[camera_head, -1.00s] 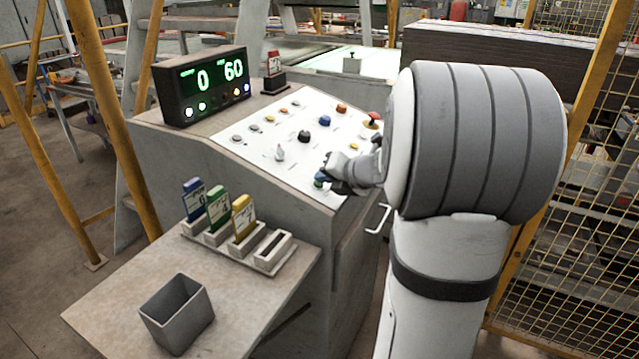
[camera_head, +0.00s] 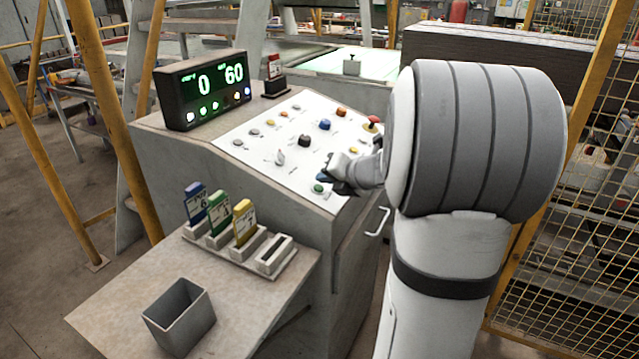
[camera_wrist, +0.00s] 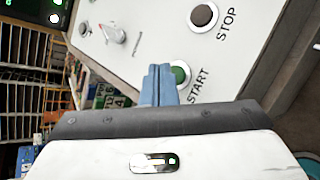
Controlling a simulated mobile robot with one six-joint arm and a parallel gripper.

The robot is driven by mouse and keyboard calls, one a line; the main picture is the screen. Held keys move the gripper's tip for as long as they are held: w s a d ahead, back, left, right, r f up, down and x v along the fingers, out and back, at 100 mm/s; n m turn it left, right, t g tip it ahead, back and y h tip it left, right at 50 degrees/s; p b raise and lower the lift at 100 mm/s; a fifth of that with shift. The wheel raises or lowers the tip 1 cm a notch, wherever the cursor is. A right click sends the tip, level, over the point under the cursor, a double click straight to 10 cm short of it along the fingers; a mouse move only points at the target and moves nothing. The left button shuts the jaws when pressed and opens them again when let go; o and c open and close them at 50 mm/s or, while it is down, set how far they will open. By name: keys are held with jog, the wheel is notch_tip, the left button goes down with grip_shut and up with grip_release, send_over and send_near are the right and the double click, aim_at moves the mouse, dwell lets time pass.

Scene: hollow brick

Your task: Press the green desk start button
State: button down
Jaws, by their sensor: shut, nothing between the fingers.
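The green start button (camera_head: 319,188) sits at the lower front of the white control panel (camera_head: 262,147). In the wrist view the green button (camera_wrist: 181,75) has a pale ring and the label START beside it. My gripper (camera_head: 326,176) is shut and empty just above and behind the button in the head view. In the wrist view the shut blue fingertips (camera_wrist: 158,72) overlap the button's left edge. The green cap shows clear of the fingers in the head view, and I see no contact.
A dark STOP button (camera_wrist: 204,16) is close to the green one. Other knobs and a red mushroom button (camera_head: 373,122) stand on the panel. A display (camera_head: 203,88) reads 0 and 60. A card rack (camera_head: 240,250) and grey bin (camera_head: 178,316) are on the front shelf.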

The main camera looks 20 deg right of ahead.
jog(key=r+p, duration=0.3)
jog(key=s+d+r+p, duration=0.1)
jog(key=p, duration=0.1)
jog(key=shift+r, duration=0.4)
dwell(0.7)
jog(key=shift+a, duration=0.1)
